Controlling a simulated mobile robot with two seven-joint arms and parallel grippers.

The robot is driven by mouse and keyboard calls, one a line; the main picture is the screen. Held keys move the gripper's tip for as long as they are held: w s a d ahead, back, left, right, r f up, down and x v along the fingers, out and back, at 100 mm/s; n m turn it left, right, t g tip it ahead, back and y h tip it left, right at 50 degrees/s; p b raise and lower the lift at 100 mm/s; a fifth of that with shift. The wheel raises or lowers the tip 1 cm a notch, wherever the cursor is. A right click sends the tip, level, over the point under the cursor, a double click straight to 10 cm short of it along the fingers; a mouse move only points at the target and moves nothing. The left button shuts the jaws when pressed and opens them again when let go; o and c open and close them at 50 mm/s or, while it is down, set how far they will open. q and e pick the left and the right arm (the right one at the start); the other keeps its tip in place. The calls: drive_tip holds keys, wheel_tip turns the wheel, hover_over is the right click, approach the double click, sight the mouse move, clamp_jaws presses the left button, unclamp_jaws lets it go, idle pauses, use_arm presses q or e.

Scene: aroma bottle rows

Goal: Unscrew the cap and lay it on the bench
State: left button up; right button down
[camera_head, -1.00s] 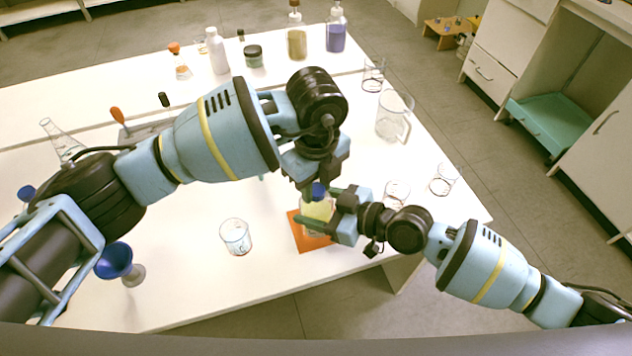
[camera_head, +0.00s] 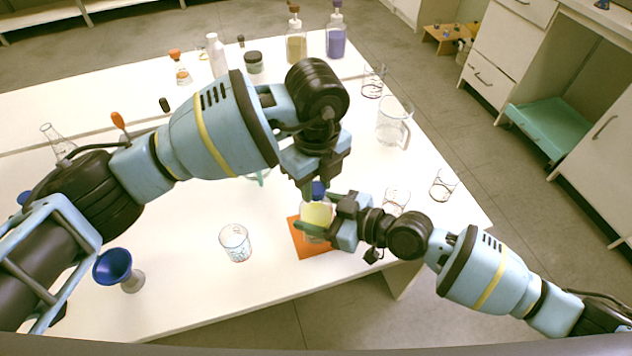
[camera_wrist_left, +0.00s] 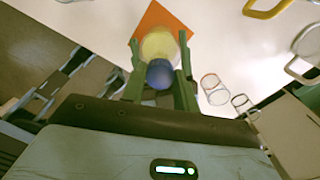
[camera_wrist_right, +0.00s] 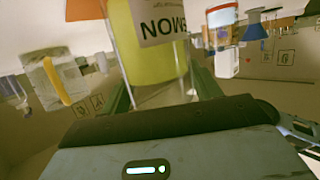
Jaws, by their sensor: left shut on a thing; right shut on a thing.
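A bottle of yellow liquid (camera_head: 316,213) with a blue cap (camera_head: 318,189) is at the orange mat (camera_head: 306,244) near the bench's front edge. My left gripper (camera_head: 317,193) comes down from above and is shut on the cap. In the left wrist view the blue cap (camera_wrist_left: 160,74) sits between the fingers, with the bottle (camera_wrist_left: 160,45) behind it. My right gripper (camera_head: 319,213) is shut around the bottle's body from the right. The right wrist view shows the labelled bottle (camera_wrist_right: 158,50) close up. Whether cap and bottle are apart is unclear.
A small beaker (camera_head: 235,242) and a blue funnel-shaped vessel (camera_head: 113,266) stand to the left on the bench (camera_head: 190,300). A glass jug (camera_head: 393,122) and small glasses (camera_head: 397,199) stand to the right. Bottles line the back. The front-left bench has free room.

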sight(317, 187)
use_arm(q)
drive_tip(key=shift+r, duration=2)
use_arm(e)
drive_tip(key=shift+c, duration=1.3)
unclamp_jaws()
